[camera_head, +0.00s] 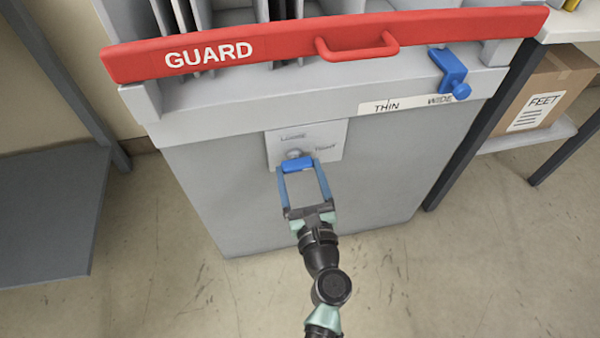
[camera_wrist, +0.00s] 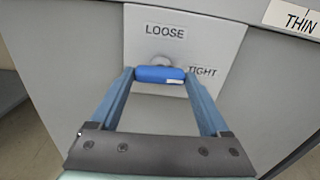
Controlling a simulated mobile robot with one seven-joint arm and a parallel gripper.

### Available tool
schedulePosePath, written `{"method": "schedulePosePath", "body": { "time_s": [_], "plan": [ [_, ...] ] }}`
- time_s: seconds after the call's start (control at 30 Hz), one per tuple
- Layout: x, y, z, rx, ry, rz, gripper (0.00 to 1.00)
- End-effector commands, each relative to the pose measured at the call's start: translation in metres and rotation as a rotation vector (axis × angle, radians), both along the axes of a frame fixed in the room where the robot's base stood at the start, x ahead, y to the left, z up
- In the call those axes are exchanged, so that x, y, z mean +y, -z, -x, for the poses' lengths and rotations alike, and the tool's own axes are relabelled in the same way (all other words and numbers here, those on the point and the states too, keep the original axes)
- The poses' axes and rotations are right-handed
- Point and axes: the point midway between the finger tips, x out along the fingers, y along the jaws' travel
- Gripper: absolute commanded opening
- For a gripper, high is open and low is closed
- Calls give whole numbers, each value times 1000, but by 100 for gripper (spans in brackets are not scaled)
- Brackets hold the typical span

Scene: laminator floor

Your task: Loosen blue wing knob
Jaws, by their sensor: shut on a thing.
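The blue wing knob (camera_head: 297,164) sits on a light plate (camera_head: 328,138) on the front of the grey machine. It also shows in the wrist view (camera_wrist: 160,74), where its bar lies about level. The plate carries a LOOSE label (camera_wrist: 166,32) above the knob and a TIGHT label (camera_wrist: 203,72) to its right. My gripper (camera_head: 301,168) is shut on the knob, with one blue finger at each end of the bar. The fingers also show in the wrist view (camera_wrist: 160,78). A small white mark is on the bar's right part.
A red GUARD bar (camera_head: 240,52) with a handle crosses the machine's top. A blue clamp (camera_head: 448,74) stands by the THIN and WIDE scale (camera_head: 415,103). A dark platform (camera_head: 50,210) is at left; a shelf with a FEET box (camera_head: 540,95) is at right. The floor in front is clear.

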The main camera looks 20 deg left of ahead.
Motion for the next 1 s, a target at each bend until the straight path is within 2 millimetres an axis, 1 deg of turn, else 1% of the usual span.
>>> {"method": "schedulePosePath", "body": {
  "time_s": [0.27, 1.0],
  "plan": [
    [0, 2, 0, -101, 0, 149, 24],
    [-1, 3, 0, -494, 1, 731, 24]
  ]
}}
